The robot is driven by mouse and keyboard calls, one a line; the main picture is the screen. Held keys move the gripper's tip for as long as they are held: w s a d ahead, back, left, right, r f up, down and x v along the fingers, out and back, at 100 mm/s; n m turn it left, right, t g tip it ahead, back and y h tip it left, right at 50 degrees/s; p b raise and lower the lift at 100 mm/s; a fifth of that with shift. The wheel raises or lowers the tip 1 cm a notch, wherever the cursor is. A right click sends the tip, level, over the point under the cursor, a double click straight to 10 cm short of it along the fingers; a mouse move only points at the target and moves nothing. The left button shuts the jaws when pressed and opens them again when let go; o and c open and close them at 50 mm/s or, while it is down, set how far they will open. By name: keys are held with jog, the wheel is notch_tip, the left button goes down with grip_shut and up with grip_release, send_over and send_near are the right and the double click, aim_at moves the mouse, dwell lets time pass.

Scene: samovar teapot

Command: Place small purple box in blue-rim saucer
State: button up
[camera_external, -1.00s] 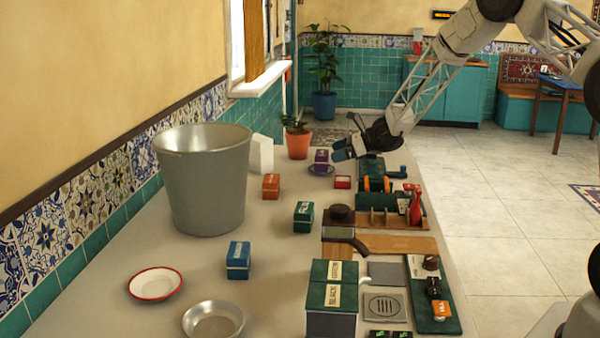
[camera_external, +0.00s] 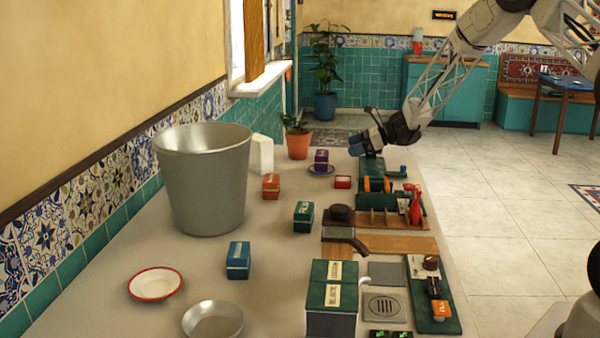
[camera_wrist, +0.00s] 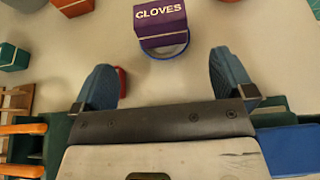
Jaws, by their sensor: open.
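The small purple box (camera_external: 321,158), labelled CLOVES in the wrist view (camera_wrist: 160,22), sits upright on the blue-rim saucer (camera_external: 314,171) toward the far end of the counter. The saucer's blue rim shows below the box in the wrist view (camera_wrist: 172,52); most of it is hidden under the box. My gripper (camera_external: 362,142) is raised above the counter, to the right of the box and apart from it. In the wrist view my gripper (camera_wrist: 168,82) has its two blue fingers wide apart with nothing between them, and the box lies beyond them.
A small red box (camera_external: 342,182) stands near the saucer, and an orange box (camera_external: 271,186) stands left of it. A large metal bucket (camera_external: 204,185) is at the left. Wooden and green racks (camera_external: 375,218) with a red bottle (camera_external: 415,205) line the right edge.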

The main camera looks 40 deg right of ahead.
jog(key=shift+a+r, duration=0.1)
jog(key=s+a+r+n+g+h, duration=0.1)
jog(key=s+a+r+n+g, duration=0.1)
jog(key=s+a+r+n, duration=0.45)
jog(key=s+a+r+n+g, duration=0.25)
jog(key=s+r, duration=0.45)
jog(key=s, duration=0.5)
jog(key=s+a+r+n+g+h, duration=0.1)
jog(key=s+a+r+n+g, duration=0.15)
jog(key=s+r+n, duration=0.5)
jog(key=s+d+r+n+h, duration=0.1)
jog(key=s+n+h, duration=0.3)
jog(key=s, duration=1.3)
jog(key=s+d+r+n+h, duration=0.1)
jog(key=s+n+h, duration=0.2)
jog(key=s, duration=1.4)
jog(key=n, duration=0.3)
jog(key=shift+s+h, duration=0.2)
jog(key=shift+h, duration=0.2)
